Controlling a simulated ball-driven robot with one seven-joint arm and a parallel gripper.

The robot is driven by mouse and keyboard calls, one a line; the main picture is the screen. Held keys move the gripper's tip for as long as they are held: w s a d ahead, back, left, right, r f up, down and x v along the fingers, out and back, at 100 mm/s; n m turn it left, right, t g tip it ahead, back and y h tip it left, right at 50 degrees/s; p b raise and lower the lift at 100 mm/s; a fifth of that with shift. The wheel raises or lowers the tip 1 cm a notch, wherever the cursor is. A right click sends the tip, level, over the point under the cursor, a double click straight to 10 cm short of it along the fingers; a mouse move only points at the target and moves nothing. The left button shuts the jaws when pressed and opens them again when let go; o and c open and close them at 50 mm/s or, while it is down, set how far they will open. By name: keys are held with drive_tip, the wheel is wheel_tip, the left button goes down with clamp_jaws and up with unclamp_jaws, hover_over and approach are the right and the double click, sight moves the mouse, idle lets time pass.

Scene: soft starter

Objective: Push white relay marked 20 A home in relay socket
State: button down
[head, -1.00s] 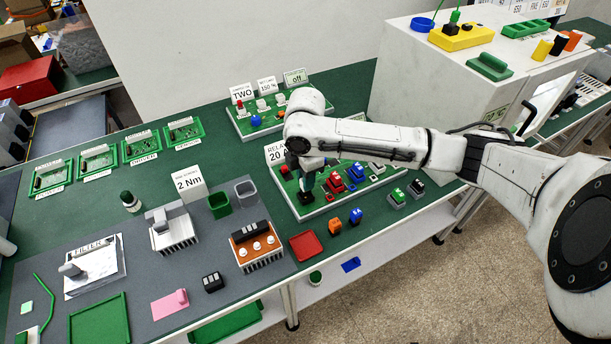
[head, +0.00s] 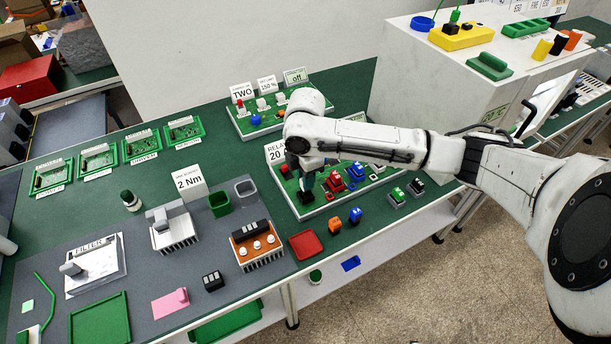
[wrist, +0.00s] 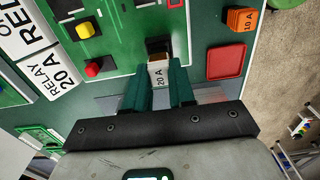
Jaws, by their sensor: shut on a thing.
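My gripper (wrist: 160,68) is shut on the white relay (wrist: 158,76), whose "20 A" label shows between the green fingers in the wrist view. The relay's far end meets a dark and brown socket area (wrist: 157,46) on the green relay board. How deep the relay sits cannot be told, as the fingers and the relay hide the contact. In the head view my gripper (head: 306,185) points down over the front left of the relay board (head: 320,208), and the relay is hidden there.
A "RELAY 20 A" sign (wrist: 52,75) stands by the board. Red and yellow buttons (wrist: 92,69) are on it. A red tray (wrist: 225,63) and an orange 10 A relay (wrist: 241,20) lie beside it. Blue (head: 355,216) and other coloured relays stand along the front.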

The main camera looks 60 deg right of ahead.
drive_tip(key=shift+f+b, duration=0.6)
drive_tip(key=shift+f, duration=0.4)
drive_tip(key=c, duration=0.9)
unclamp_jaws()
drive_tip(key=shift+o, duration=0.2)
drive_tip(key=shift+r, duration=0.1)
wheel_tip(320, 180, up, 11)
drive_tip(key=shift+f+b, duration=0.2)
drive_tip(key=shift+b, duration=0.5)
